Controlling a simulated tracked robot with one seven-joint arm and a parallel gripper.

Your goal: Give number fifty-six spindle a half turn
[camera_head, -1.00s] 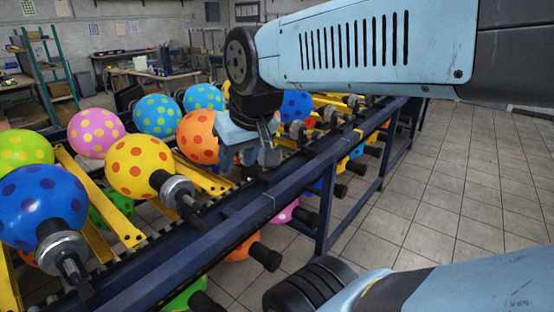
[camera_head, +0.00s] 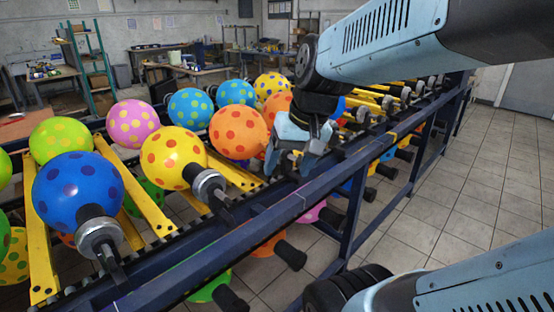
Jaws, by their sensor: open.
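My gripper (camera_head: 292,160) is open and points down over the dark blue rail, just right of an orange balloon with red dots (camera_head: 239,132). It hides that balloon's spindle end, and I cannot tell whether the fingers touch it. A yellow balloon with orange dots (camera_head: 168,158) has its metal-collared spindle (camera_head: 208,187) in plain view. A blue dotted balloon (camera_head: 77,192) has a similar spindle (camera_head: 99,238) at the near left. No spindle numbers are readable, so I cannot tell which is number fifty-six.
The dark blue rail (camera_head: 270,222) runs from near left to far right. Yellow arms (camera_head: 135,195) separate the balloons. Dark spindle ends (camera_head: 291,255) stick out below the rail. Tiled floor (camera_head: 445,200) at the right is clear. Worktables (camera_head: 185,73) stand behind.

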